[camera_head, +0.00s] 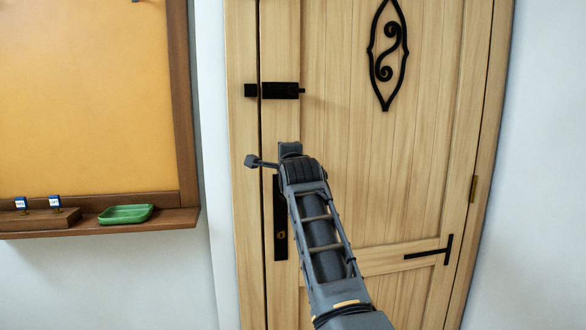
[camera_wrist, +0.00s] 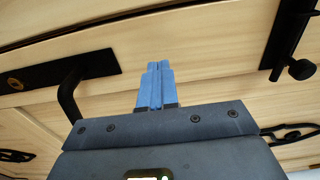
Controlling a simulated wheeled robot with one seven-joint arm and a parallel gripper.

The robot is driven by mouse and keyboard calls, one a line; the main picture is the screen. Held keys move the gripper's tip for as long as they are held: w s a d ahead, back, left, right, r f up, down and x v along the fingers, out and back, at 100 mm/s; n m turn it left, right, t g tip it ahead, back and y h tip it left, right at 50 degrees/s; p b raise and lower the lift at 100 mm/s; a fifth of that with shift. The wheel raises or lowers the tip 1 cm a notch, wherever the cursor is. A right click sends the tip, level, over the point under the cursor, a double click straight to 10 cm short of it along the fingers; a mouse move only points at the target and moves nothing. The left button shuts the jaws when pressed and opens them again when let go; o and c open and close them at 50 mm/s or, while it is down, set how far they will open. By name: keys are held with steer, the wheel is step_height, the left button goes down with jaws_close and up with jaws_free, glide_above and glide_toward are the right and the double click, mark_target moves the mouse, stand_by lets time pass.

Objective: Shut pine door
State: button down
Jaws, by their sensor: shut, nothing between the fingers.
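The pine door (camera_head: 345,190) stands upright at its frame, flush or nearly so, with a thin dark line along its left edge. I cannot tell whether it is latched. Its black handle plate (camera_head: 280,225) with a brass keyhole is partly behind my arm. In the wrist view, the plate (camera_wrist: 40,78) and curved black lever (camera_wrist: 70,95) lie left of my gripper (camera_wrist: 158,65). The blue fingers are together and empty, pointing at the door planks between the lever and a black bolt (camera_wrist: 290,40). Whether the tips touch the wood is unclear. In the head view, the fingers are hidden.
The black bolt (camera_head: 280,90) is high on the door's left edge, beside a small keeper (camera_head: 251,90) on the frame. Left is an orange board (camera_head: 85,95) with a wooden ledge (camera_head: 170,222) holding a green dish (camera_head: 126,214). White wall flanks the door frame.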

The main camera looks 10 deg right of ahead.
steer(key=s, duration=1.1)
steer(key=s+d+f+n, duration=0.3)
steer(key=s+f, duration=0.3)
steer(key=f, duration=0.3)
steer(key=s+d+f+n, duration=0.25)
steer(key=s+f, duration=0.35)
steer(key=f, duration=0.4)
steer(key=s+d+f+n+g, duration=0.1)
steer(key=s+f+n, duration=0.1)
steer(key=s+f, duration=0.45)
steer(key=s+d+f+n, duration=0.2)
steer(key=s+f+n, duration=0.1)
steer(key=s, duration=0.6)
steer(key=s+f+n+g+p, duration=0.1)
steer(key=s+n, duration=0.1)
steer(key=s, duration=0.9)
steer(key=s+f+n+p, duration=0.1)
steer(key=s+f+n, duration=0.15)
steer(key=s, duration=0.75)
steer(key=s+r+n, duration=0.1)
steer(key=s+r, duration=0.3)
steer(key=s, duration=0.4)
steer(key=s+a+r+n+g, duration=0.1)
steer(key=s+r, duration=0.3)
steer(key=s, duration=0.4)
steer(key=shift+r+n+y, duration=0.15)
steer(key=shift+n+y, duration=0.15)
steer(key=shift+n, duration=0.4)
